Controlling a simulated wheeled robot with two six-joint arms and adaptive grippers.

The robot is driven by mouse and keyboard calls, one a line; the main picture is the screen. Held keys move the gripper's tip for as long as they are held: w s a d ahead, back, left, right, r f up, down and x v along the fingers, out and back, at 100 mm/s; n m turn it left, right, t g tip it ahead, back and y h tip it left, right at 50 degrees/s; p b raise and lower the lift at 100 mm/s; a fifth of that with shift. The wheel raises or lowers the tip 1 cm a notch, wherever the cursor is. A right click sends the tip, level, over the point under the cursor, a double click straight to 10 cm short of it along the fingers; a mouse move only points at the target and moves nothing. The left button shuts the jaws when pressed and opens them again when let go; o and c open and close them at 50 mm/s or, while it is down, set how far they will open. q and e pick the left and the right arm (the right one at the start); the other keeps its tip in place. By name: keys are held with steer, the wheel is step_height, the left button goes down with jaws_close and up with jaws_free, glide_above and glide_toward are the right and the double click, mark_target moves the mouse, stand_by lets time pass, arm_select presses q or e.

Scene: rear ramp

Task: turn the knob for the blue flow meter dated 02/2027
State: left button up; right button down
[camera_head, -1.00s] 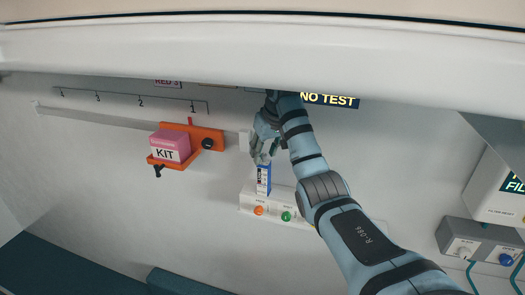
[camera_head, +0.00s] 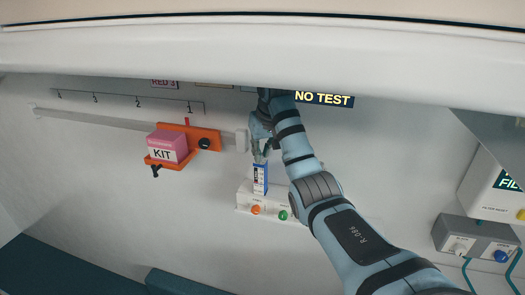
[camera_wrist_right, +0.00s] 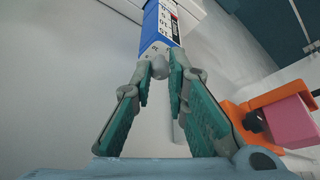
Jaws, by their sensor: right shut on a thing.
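The blue flow meter (camera_head: 260,178) is a small upright blue and white block above a white wall unit (camera_head: 246,207). It also shows at the top of the right wrist view (camera_wrist_right: 157,28), with black marks on its white face. No date can be read. My right gripper (camera_head: 260,153) is at the meter's upper end. In the right wrist view, its fingertips (camera_wrist_right: 160,68) close around a small pale grey knob (camera_wrist_right: 160,66) at the meter's end. The fingers partly hide the knob. My left gripper is not in view.
An orange bracket (camera_head: 205,132) with a pink KIT box (camera_head: 167,147) is on the wall rail to the left. The wall unit carries an orange button (camera_head: 256,210) and a green button (camera_head: 282,215). A grey control box (camera_head: 472,240) is at right. An overhead white edge (camera_head: 230,60) spans the top.

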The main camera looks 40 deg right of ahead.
steer(key=shift+w+a+m+g+h, duration=0.1)
steer(key=shift+m+g+h, duration=0.25)
steer(key=shift+m, duration=0.75)
steer(key=shift+a+m+g+h, duration=0.15)
steer(key=shift+m+h, duration=0.3)
steer(key=shift+m, duration=0.65)
steer(key=c, duration=1.8)
jaws_free()
steer(key=shift+o, duration=1.2)
steer(key=shift+w+d+f, duration=0.1)
steer(key=shift+w, duration=0.05)
